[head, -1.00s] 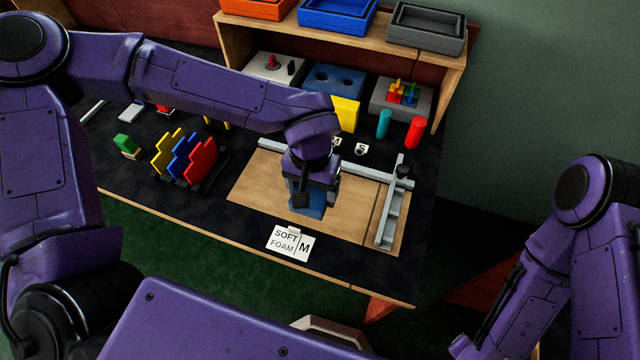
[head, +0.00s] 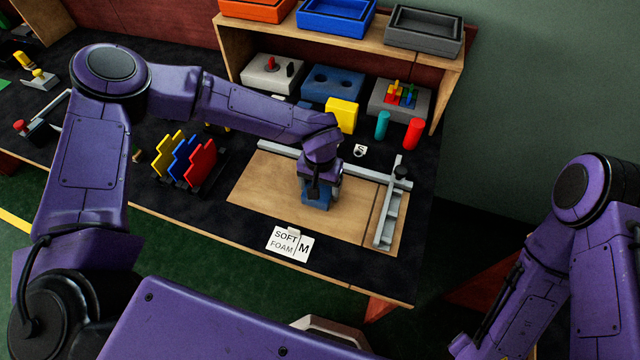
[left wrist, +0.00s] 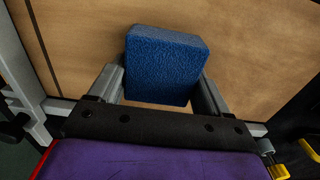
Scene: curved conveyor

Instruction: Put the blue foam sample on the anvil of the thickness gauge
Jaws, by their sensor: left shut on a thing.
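The blue foam sample (head: 317,203) is a textured block between the fingers of my left gripper (head: 320,192), over the wooden board. The left wrist view shows the foam (left wrist: 165,65) between both grey fingers (left wrist: 163,85); I cannot tell whether its underside touches the board. I cannot say for certain which fixture is the thickness gauge or see its anvil. A grey device with a red knob (head: 20,125) stands at the far left. My right arm shows at the right; its gripper is out of frame.
The wooden board (head: 265,190) has grey rails at its back and a grey bar (head: 390,205) at its right. A rack of coloured stepped plates (head: 185,158) stands left; a shelf with trays (head: 335,18) is behind.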

